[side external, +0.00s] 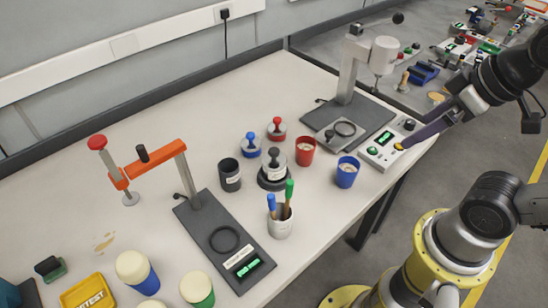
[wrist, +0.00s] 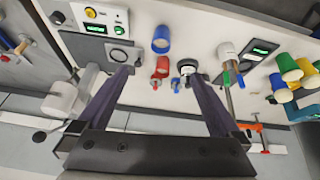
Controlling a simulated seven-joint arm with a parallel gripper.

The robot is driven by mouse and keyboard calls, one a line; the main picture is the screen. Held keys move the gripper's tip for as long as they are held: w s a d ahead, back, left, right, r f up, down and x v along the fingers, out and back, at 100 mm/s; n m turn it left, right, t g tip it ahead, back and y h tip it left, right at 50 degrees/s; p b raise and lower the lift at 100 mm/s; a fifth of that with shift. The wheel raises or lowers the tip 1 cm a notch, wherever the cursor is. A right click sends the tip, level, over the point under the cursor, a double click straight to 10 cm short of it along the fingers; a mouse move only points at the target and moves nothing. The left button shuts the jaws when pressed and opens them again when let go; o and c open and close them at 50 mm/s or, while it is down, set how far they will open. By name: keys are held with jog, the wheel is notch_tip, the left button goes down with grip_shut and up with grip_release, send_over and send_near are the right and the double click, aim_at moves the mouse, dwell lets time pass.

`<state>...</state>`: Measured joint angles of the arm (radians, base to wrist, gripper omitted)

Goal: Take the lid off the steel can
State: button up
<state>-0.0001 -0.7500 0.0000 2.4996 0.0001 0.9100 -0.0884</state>
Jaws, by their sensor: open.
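A metal-looking can with a black knob on top and a white label (side external: 273,168) stands on a dark round base mid-table; I take it for the lidded steel can, though I cannot be sure. It also shows in the wrist view (wrist: 187,67), close to my right fingertip. Two smaller squat pieces stand behind it, one with a blue knob (side external: 250,145) and one with a red knob (side external: 277,129). My gripper (wrist: 160,72) is open with nothing between its fingers.
A dark cup (side external: 230,175), red cup (side external: 305,150), blue cup (side external: 347,172) and pen cup (side external: 281,222) crowd around the can. An orange press (side external: 150,155) stands left, a grey stand (side external: 352,70) behind right, a control box (side external: 384,155) at right. The table's back left is clear.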

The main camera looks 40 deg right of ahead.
jog(key=w+r+n, duration=0.5)
jog(key=r+n, duration=0.1)
jog(key=n+g, duration=0.6)
jog(key=n, duration=0.5)
send_over(273, 151)
notch_tip(273, 151, down, 10)
jog(key=f, duration=0.8)
jog(key=shift+w+d, duration=0.15)
jog(key=shift+d, duration=0.05)
jog(key=shift+a+f, duration=0.1)
jog(key=shift+f, duration=2.75)
jog(key=shift+c, duration=0.2)
jog(key=c, duration=1.2)
